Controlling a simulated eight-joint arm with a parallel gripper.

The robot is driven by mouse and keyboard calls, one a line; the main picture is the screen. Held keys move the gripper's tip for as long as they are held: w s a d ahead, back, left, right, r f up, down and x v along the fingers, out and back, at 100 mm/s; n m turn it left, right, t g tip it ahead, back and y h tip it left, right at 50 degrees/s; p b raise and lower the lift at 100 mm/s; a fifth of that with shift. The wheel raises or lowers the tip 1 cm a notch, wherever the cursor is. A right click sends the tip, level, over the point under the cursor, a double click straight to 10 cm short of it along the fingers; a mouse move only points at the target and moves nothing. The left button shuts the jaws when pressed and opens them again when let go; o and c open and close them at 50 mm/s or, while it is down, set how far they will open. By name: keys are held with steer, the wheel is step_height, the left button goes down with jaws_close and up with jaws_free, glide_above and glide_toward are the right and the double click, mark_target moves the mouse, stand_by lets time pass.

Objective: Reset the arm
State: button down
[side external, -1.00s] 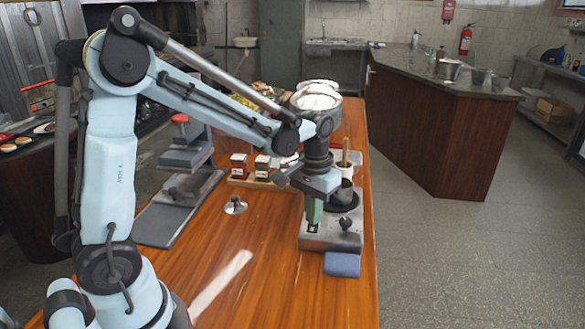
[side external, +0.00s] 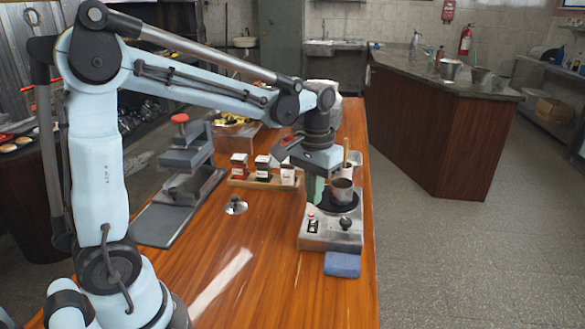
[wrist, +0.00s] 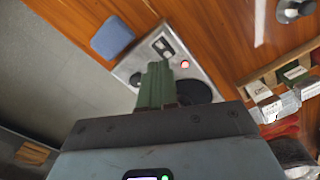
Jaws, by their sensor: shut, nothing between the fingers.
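My gripper (side external: 314,190) is shut and empty, its green fingers pointing down over the left side of a grey hot plate unit (side external: 330,239). The fingers are apart from the unit's top. In the wrist view the shut fingers (wrist: 155,85) cover part of the same unit (wrist: 133,70). The unit has a switch (side external: 313,226), a dark knob (side external: 346,223) and a round black burner. A red light (wrist: 185,64) shows on it in the wrist view.
A blue sponge (side external: 342,264) lies before the unit. A wooden rack (side external: 262,182) with small boxes, a metal lid (side external: 235,206) and a grey press with a red knob (side external: 180,118) stand to the left. The front of the wooden table (side external: 270,295) is clear.

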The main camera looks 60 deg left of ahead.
steer(key=s+d+r+m+t, duration=0.1)
steer(key=s+d+m+t, duration=0.2)
steer(key=s+t, duration=0.4)
steer(key=shift+s+d+r, duration=0.2)
steer(key=shift+s+r, duration=0.05)
steer(key=shift+s, duration=0.7)
stand_by(0.4)
